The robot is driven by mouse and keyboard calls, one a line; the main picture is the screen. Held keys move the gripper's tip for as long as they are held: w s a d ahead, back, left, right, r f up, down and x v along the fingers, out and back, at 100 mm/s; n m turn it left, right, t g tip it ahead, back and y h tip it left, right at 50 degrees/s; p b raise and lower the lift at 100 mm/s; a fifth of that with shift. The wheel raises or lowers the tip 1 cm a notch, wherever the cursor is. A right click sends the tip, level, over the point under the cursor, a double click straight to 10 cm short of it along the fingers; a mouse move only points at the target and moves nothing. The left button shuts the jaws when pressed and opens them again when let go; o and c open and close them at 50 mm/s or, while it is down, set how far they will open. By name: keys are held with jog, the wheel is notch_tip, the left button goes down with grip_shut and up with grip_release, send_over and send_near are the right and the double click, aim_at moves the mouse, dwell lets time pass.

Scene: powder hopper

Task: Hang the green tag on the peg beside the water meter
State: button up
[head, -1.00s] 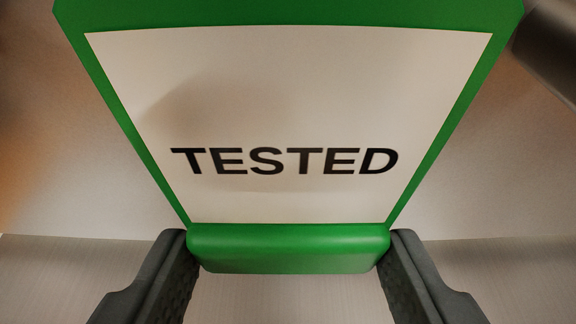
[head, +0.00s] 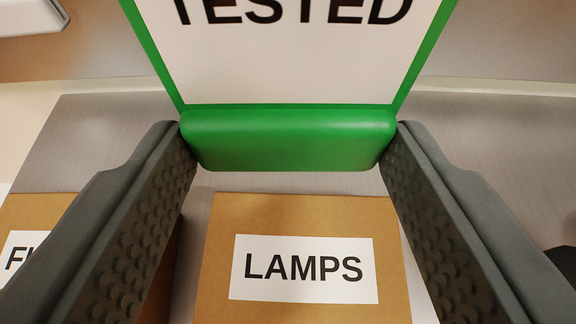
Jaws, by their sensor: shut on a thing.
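The green tag (head: 288,140) has a white face with the black word TESTED, and its upper part runs out of the top of the view. My gripper (head: 288,145) is shut on the tag's thick green lower edge, one dark textured finger on each side. The tag is held up in front of the camera, its face toward me. The peg and the water meter do not show.
A brown cardboard box marked LAMPS (head: 305,215) stands below the tag on a grey metal surface (head: 90,130). Another brown box (head: 50,212) is at the left, partly behind my finger. A white object (head: 30,18) is at the upper left. A dark thing shows at the right edge.

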jog(key=s, duration=0.6)
jog(key=shift+s+r, duration=0.15)
jog(key=shift+r, duration=0.05)
jog(key=shift+r, duration=0.45)
jog(key=shift+s, duration=0.1)
